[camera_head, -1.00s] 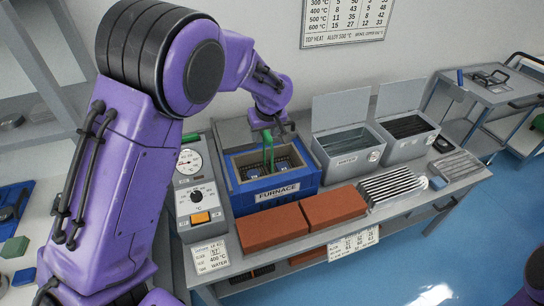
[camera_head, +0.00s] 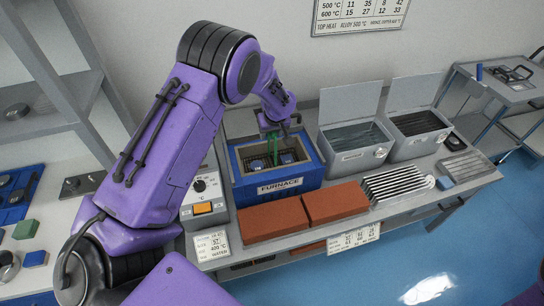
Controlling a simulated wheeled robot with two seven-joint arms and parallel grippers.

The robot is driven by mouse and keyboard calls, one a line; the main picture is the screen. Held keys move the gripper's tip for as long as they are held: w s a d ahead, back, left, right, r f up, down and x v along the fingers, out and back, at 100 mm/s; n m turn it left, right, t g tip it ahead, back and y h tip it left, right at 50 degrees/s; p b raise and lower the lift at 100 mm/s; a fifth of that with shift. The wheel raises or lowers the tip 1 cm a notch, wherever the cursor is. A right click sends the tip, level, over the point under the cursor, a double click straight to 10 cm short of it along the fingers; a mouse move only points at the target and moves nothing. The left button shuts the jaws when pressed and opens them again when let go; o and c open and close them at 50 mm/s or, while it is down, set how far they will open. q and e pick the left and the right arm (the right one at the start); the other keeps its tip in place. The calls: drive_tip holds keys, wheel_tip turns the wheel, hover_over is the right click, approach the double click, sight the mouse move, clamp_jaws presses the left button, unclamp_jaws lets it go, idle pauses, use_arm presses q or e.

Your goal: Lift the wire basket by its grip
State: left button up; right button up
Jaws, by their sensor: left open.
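The blue furnace (camera_head: 308,174), labelled FURNACE, stands open-topped on the bench. The wire basket (camera_head: 270,163) sits down inside it, with small dark blocks in it; its mesh is small and partly hidden. Its green grip (camera_head: 275,149) stands up from the basket. My left gripper (camera_head: 274,132) points down over the furnace at the top of the grip, open. The grip's upper end is partly hidden by the gripper, and I cannot tell whether they touch. My right gripper is not in view.
Two lidded tanks (camera_head: 352,148) (camera_head: 416,132) stand open to the right. Red-brown bricks (camera_head: 335,200) and a ribbed rack (camera_head: 397,185) lie in front. A control box (camera_head: 204,190) stands left of the furnace. A shelf unit (camera_head: 45,75) is at far left.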

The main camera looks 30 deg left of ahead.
use_arm(q)
drive_tip(key=shift+s, duration=0.1)
drive_tip(key=shift+d+r, duration=0.1)
drive_tip(key=c, duration=0.3)
clamp_jaws()
